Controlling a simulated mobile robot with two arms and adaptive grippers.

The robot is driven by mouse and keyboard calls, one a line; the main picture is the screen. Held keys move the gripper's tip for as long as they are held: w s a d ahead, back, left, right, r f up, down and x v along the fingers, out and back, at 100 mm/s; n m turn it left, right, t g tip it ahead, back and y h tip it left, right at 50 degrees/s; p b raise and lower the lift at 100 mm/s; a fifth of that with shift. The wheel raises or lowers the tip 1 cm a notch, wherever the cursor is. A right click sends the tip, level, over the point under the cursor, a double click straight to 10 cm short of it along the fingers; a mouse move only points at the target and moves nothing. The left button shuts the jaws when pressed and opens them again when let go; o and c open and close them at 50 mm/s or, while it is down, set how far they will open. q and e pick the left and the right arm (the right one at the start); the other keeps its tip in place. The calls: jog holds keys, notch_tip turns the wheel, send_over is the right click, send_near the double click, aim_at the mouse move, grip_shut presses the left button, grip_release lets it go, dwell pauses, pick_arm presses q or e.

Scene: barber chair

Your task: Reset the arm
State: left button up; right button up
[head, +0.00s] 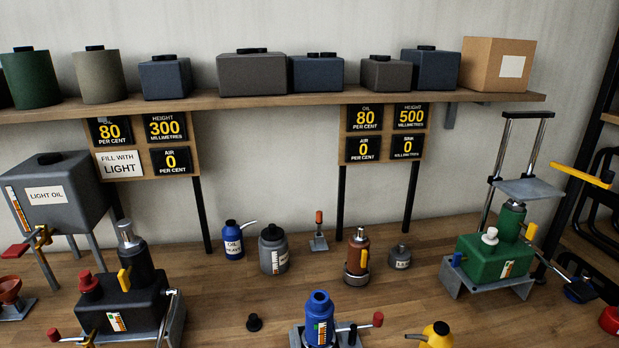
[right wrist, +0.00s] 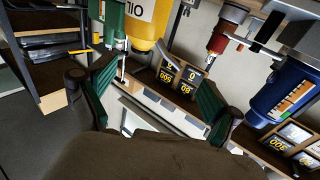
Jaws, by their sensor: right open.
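My right gripper (right wrist: 155,78) shows in the right wrist view with its two green-padded fingers spread wide. Nothing is between the pads. Beyond the fingers hang a yellow bottle (right wrist: 147,22) and a blue cylinder (right wrist: 283,92), seen upside down. Neither gripper shows in the head view. In the head view a black jack unit (head: 125,300) stands at the left of the bench. A green jack unit (head: 480,258) with a plate on top stands at the right, and a blue one (head: 320,315) at the front middle.
A wall shelf (head: 300,98) carries several tanks and a cardboard box (head: 497,65). Small cans, including a blue oil can (head: 233,240), stand along the back of the wooden bench (head: 225,300). A light oil tank (head: 60,195) is at left. Bare bench shows between the units.

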jog(key=a+r+n+t+y, duration=0.2)
jog(key=a+r+n+y, duration=0.3)
jog(key=a+n+y, duration=0.45)
jog(key=s+a+f+n+g+y, duration=0.2)
jog(key=s+a+f+g+y, duration=0.3)
jog(key=f+g+y, duration=0.15)
jog(key=s+d+f+m+g+h, duration=0.4)
jog(key=s+d+f+g+h, duration=0.3)
jog(key=s+d+g, duration=0.35)
jog(key=s+f+b, duration=0.1)
jog(key=s+f, duration=0.1)
jog(key=f, duration=1.2)
jog(key=s+f, duration=0.2)
jog(key=f, duration=1.1)
jog(key=s+d+f, duration=0.1)
jog(key=s+f, duration=0.7)
jog(key=s+d+f, duration=0.2)
jog(key=s+f, duration=0.6)
jog(key=shift+d+f+n+b, duration=0.2)
jog(key=shift+d+n+b, duration=0.1)
jog(key=shift+n+b, duration=0.05)
